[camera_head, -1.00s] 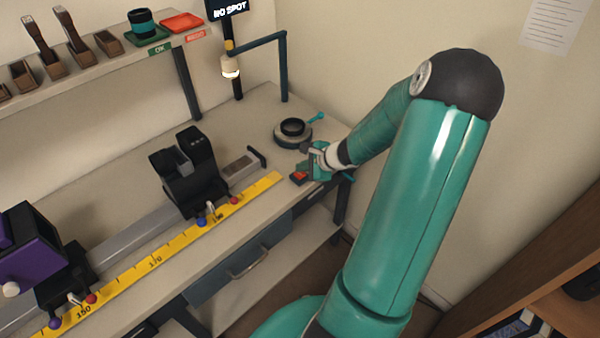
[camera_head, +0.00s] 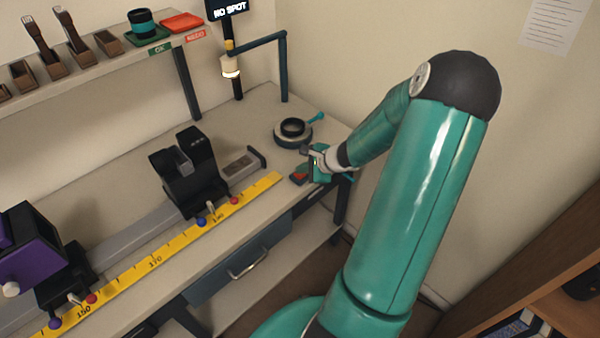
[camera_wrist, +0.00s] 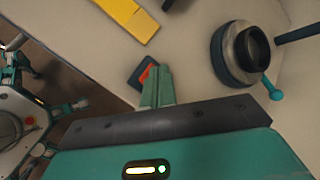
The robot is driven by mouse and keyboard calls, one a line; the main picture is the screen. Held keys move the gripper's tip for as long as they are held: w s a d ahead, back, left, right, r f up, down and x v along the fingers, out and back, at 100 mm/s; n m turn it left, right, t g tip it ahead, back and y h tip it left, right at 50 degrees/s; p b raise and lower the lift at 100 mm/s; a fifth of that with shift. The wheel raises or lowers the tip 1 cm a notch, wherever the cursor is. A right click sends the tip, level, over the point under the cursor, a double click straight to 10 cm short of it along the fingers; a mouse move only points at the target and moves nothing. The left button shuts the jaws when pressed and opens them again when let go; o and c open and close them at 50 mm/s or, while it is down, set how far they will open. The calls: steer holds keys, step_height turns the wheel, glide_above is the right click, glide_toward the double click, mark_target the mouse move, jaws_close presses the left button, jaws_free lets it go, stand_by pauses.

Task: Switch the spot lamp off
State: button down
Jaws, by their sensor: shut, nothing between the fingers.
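The spot lamp (camera_head: 230,67) hangs from a dark bracket at the back of the bench in the head view. Its lower rim looks pale; I cannot tell for sure whether it is lit. A small dark box with a red switch (camera_head: 298,176) sits at the bench's front right edge. The red switch (camera_wrist: 148,73) also shows in the wrist view, partly hidden by my fingers. My gripper (camera_head: 309,168) is shut and empty, with its fingertips (camera_wrist: 158,72) over or against the switch. Contact cannot be told.
A dark round ring-shaped part (camera_head: 293,132) with a teal handle stands behind the switch. A yellow scale (camera_head: 160,258) runs along the bench front. A black holder (camera_head: 190,175) and a purple unit (camera_head: 30,250) stand on the rail. A "NO SPOT" sign (camera_head: 230,10) hangs above the lamp.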

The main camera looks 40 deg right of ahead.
mark_target(303, 175)
stand_by(0.4)
steer(key=shift+r, duration=0.45)
steer(key=shift+r, duration=3)
